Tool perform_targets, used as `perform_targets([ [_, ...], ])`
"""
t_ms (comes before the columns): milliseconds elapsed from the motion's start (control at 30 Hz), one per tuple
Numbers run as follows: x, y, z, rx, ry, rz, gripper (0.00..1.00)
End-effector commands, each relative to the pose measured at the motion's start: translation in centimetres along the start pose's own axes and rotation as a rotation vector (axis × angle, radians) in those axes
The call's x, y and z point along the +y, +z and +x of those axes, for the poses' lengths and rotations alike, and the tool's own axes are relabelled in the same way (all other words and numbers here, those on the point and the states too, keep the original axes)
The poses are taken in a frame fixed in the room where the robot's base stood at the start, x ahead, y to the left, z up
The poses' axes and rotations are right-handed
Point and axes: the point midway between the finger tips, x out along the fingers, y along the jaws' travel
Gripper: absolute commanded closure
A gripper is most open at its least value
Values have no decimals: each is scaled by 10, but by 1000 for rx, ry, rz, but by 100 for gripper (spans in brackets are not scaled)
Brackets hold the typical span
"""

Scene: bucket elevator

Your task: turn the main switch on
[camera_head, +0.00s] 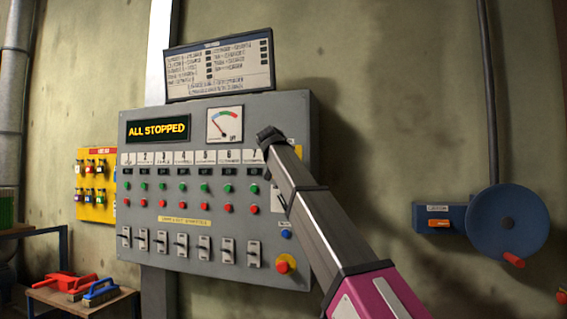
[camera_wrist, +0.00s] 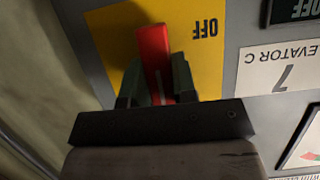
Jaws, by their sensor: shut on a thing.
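The main switch is a red handle (camera_wrist: 152,48) on a yellow plate (camera_wrist: 110,42) marked OFF in the wrist view, where the lettering appears upside down. The dark fingers of my gripper (camera_wrist: 158,80) are shut on the handle, one on each side of it. In the head view my gripper (camera_head: 269,137) is at the upper right of the grey control panel (camera_head: 135,215), and my arm hides the handle. A sliver of the yellow plate (camera_head: 298,152) shows beside it. The panel display (camera_head: 158,129) reads ALL STOPPED.
The panel carries several green and red buttons, lever switches (camera_head: 204,246) and a red emergency button (camera_head: 283,266). A yellow lockout board (camera_head: 97,185) hangs left, above a small table (camera_head: 85,300) with tools. A blue wheel (camera_head: 508,224) is on the right wall.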

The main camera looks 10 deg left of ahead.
Motion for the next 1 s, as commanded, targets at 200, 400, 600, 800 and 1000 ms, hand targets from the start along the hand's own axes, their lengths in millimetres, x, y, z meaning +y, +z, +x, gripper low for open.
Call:
perform_targets([
  [200, 0, 1, 0, -2, -1, 4, 98],
  [400, 0, 1, 0, -2, 0, 2, 49],
  [600, 0, 1, -1, -1, 0, 1, 49],
  [800, 0, 1, -22, 0, -2, 1, 49],
  [1000, 0, 2, -61, 1, -2, 2, 49],
])
